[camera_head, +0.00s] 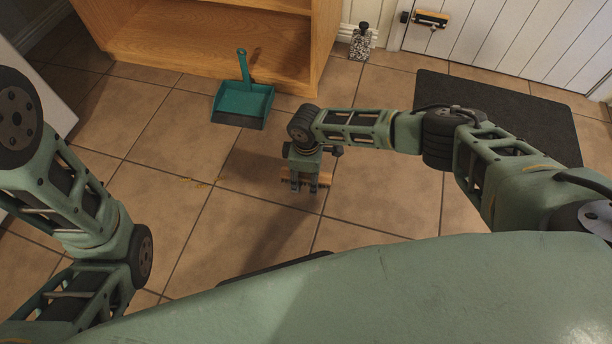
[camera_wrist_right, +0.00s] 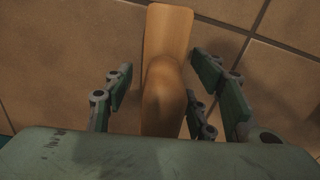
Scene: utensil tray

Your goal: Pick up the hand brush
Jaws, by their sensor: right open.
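The hand brush (camera_head: 291,182) lies on the tiled floor below my right gripper, mostly hidden by it in the head view; a bit of wood and dark bristles shows. In the right wrist view its wooden handle (camera_wrist_right: 165,75) runs up the middle, between the fingers. My right gripper (camera_head: 305,187) points down over the brush. Its fingers (camera_wrist_right: 160,92) are spread with a gap on each side of the wood, and it holds nothing. My left arm shows at the left of the head view, but its gripper is not visible.
A teal dustpan (camera_head: 243,100) lies on the floor near a wooden shelf (camera_head: 205,35). Yellowish crumbs (camera_head: 200,183) lie left of the brush. A dark mat (camera_head: 500,115) is at the right, by a white door. Floor around the brush is mostly clear.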

